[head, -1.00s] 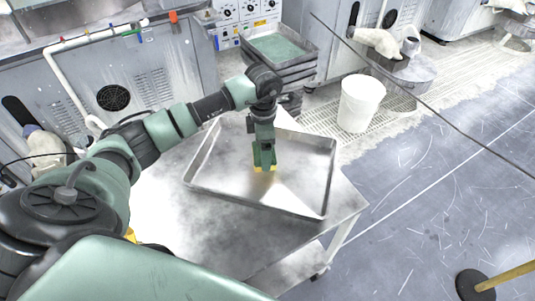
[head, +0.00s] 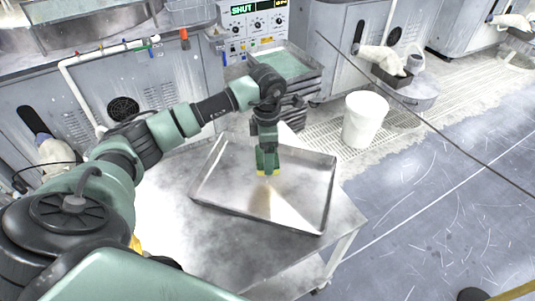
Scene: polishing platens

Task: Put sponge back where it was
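My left gripper (head: 267,165) points straight down over a metal tray (head: 215,190) on a steel table (head: 185,230). My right gripper is out of view.
A white bucket (head: 364,120) stands on the floor right of the table. Behind are stacked trays (head: 285,65) and a control panel (head: 255,25) reading "SHUT". The floor at the right is largely open.

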